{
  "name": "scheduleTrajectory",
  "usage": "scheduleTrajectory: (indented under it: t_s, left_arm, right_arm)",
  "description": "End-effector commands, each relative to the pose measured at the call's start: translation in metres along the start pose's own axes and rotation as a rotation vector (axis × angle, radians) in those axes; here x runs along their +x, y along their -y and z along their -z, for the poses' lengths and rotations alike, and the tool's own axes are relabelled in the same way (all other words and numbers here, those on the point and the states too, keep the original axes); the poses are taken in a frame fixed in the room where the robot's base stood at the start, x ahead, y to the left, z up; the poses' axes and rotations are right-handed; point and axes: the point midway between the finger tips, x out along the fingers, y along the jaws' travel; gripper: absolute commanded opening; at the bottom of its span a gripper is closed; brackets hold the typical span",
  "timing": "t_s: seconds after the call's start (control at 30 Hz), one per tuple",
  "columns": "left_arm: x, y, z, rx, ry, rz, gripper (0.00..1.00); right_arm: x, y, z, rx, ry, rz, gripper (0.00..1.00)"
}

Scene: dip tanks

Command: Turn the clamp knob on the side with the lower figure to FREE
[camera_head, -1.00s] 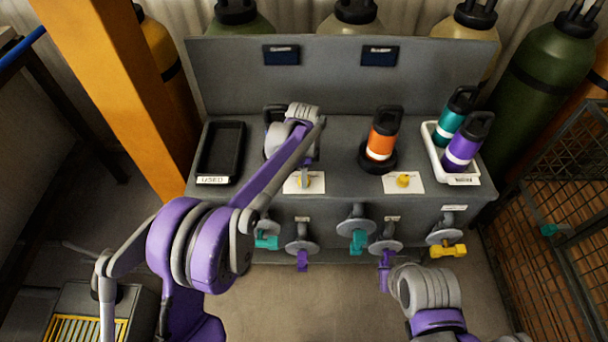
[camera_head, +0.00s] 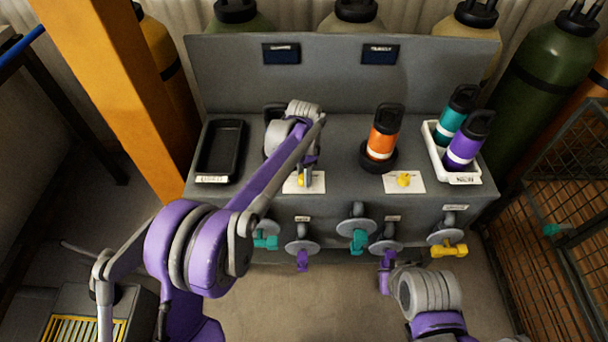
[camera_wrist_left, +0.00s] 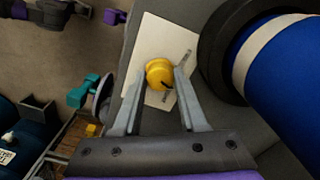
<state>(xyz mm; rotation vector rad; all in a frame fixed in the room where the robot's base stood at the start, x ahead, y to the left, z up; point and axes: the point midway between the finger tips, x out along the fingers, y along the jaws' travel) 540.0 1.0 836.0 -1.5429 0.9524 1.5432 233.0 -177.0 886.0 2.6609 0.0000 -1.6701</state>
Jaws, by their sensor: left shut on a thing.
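My left gripper (camera_head: 305,184) is shut on the yellow clamp knob (camera_wrist_left: 158,72) of the left station, one finger on each side. The knob sits on a white card (camera_wrist_left: 148,38) whose print is too small to read. A dark mark shows on the knob's lower right. The other yellow knob (camera_head: 403,179) sits on its card (camera_head: 416,186) before the orange bottle (camera_head: 383,138). Two dark displays, left (camera_head: 281,54) and right (camera_head: 380,55), are on the back panel; their figures are unreadable. My right arm is at the lower right; its fingertips cannot be made out.
A blue bottle (camera_wrist_left: 290,75) stands beside the left knob, mostly hidden by my arm in the head view. A black tray (camera_head: 221,150) is at left, a white tray (camera_head: 473,179) with teal and purple bottles at right. Teal, purple and yellow valve handles line the front. An orange post (camera_head: 118,85) stands left.

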Motion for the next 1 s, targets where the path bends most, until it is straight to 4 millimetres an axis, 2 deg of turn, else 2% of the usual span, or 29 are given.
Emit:
scheduleTrajectory:
  t_s: [1.0]
  left_arm:
    - [-0.0004,0.0003,0.0000,-0.923,-0.001,0.001,0.00]
  right_arm:
    - [0.0081,0.0000,-0.0060,0.000,0.004,0.000,0.00]
